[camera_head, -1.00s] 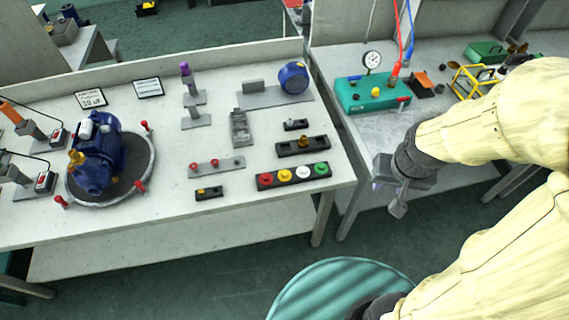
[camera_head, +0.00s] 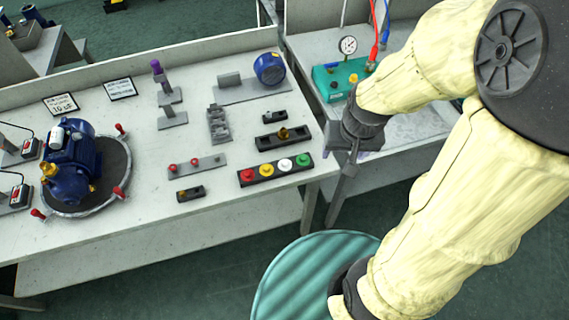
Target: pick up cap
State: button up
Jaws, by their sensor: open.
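Red (camera_head: 247,175), yellow (camera_head: 266,170), white (camera_head: 285,165) and green (camera_head: 303,160) round caps sit in a row in a black rack (camera_head: 276,173) near the right front edge of the light table. The view does not show which cap is meant. My gripper (camera_head: 340,178) hangs to the right of the rack, by the table's right edge. It points down, is open, and touches no cap. The arm hides part of its jaws.
A black holder with a brass fitting (camera_head: 282,133) stands behind the caps. A grey bar (camera_head: 207,164) with red knobs lies to the left. A blue pump (camera_head: 70,160) sits on a round plate further left. A teal gauge box (camera_head: 340,77) stands on the right bench.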

jog(key=w+a+m+g+p, duration=0.1)
jog(key=w+a+m, duration=0.2)
jog(key=w+a, duration=0.25)
jog(key=m+g+p, duration=0.1)
jog(key=m+p, duration=0.1)
jog(key=m, duration=0.2)
send_over(285, 163)
notch_tip(285, 163, down, 16)
jog(key=shift+r, duration=0.25)
jog(key=shift+f+p, duration=0.5)
jog(key=shift+f, duration=2.1)
jog(key=shift+c, duration=0.5)
